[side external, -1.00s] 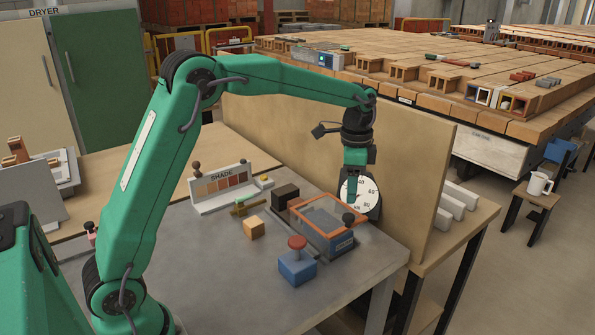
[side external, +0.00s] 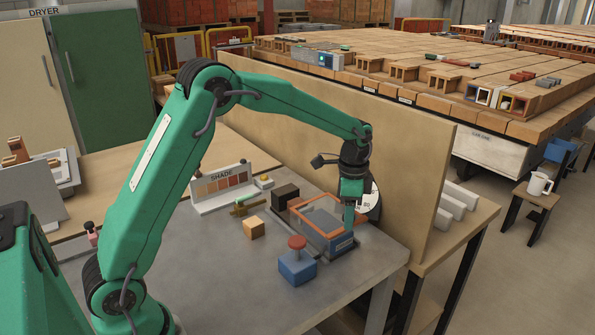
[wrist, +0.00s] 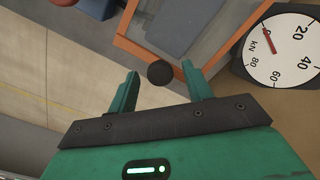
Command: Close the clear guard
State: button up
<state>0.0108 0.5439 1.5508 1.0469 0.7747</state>
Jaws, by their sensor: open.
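A dark round knob (wrist: 160,73) lies at the frame's edge, between my fingertips as seen there. My gripper (side external: 349,228) is open and points down at the right corner of the guard, hiding the knob in the side view. I cannot tell whether the fingers touch it.
A round dial (wrist: 283,48) stands close behind the guard, partly hidden by my gripper. A blue block with a red button (side external: 297,262), a wooden cube (side external: 253,228) and a dark block (side external: 285,196) are nearby. A tan panel (side external: 420,190) rises behind.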

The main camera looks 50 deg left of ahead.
grip_shut()
jog(key=shift+a, duration=0.15)
jog(key=a, duration=1.5)
jog(key=shift+a, duration=0.15)
jog(key=shift+c, duration=1.1)
grip_release()
jog(key=shift+r, duration=0.1)
jog(key=shift+o, duration=1.1)
